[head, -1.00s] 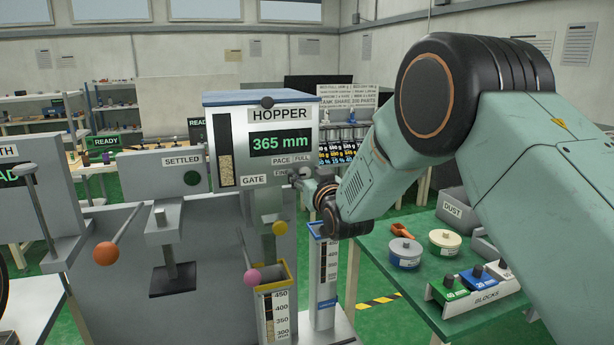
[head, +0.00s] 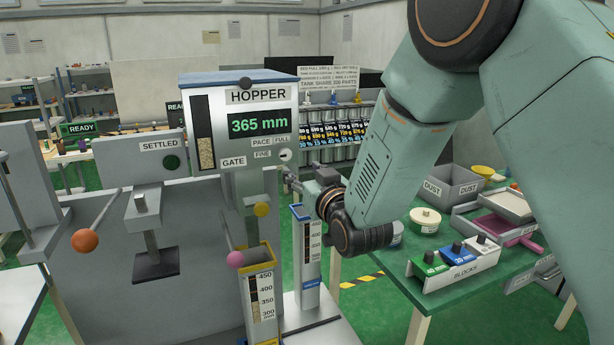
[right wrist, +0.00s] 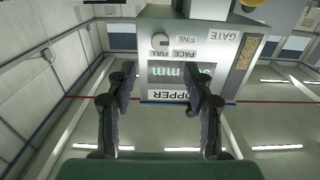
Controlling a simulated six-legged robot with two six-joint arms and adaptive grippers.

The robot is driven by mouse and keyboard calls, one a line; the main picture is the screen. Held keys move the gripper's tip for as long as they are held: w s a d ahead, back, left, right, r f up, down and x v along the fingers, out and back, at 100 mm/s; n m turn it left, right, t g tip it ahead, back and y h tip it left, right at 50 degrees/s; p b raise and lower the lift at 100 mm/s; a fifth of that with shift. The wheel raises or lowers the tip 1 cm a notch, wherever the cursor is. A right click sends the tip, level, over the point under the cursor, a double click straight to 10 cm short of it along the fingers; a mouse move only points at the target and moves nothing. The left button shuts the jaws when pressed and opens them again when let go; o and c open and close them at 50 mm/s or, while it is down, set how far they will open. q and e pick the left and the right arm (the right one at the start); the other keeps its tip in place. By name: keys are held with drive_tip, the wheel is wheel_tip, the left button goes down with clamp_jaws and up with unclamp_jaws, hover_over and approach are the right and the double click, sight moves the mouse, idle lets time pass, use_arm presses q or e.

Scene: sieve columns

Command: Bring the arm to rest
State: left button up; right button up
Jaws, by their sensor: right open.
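My right arm comes in from the right in the head view and bends down at the elbow. Its gripper (head: 292,180) is small and partly hidden by my wrist, just below and right of the dial on the hopper (head: 240,115). In the right wrist view the two dark fingers (right wrist: 162,82) are spread with nothing between them. The hopper face (right wrist: 180,97) shows upside down beyond them, with the round pace dial (right wrist: 160,41) apart from the fingers. My left gripper is in neither view.
A yellow-rimmed column (head: 262,290) and a blue-rimmed column (head: 307,262) stand below the hopper. An orange-knobbed lever (head: 85,240) stands at left.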

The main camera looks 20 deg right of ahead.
drive_tip(key=shift+s, duration=0.75)
drive_tip(key=shift+w, duration=0.1)
drive_tip(key=s+f+g+b, duration=0.25)
drive_tip(key=s+f, duration=0.35)
drive_tip(key=f, duration=0.5)
drive_tip(key=s+f+g+b, duration=0.1)
drive_tip(key=s+f+g, duration=0.3)
drive_tip(key=s+f, duration=0.5)
drive_tip(key=s+f+g+b, duration=0.1)
drive_tip(key=s+f+g, duration=0.3)
drive_tip(key=f, duration=0.8)
drive_tip(key=s+f+g+b, duration=0.3)
drive_tip(key=s+f, duration=0.6)
drive_tip(key=s, duration=0.4)
drive_tip(key=s+f+m+g+b, duration=0.1)
drive_tip(key=s+f+g+b, duration=0.2)
drive_tip(key=s+f, duration=0.6)
drive_tip(key=s+g, duration=0.1)
drive_tip(key=s, duration=0.3)
drive_tip(key=shift+d+f+h, duration=0.25)
drive_tip(key=shift+d+h, duration=0.05)
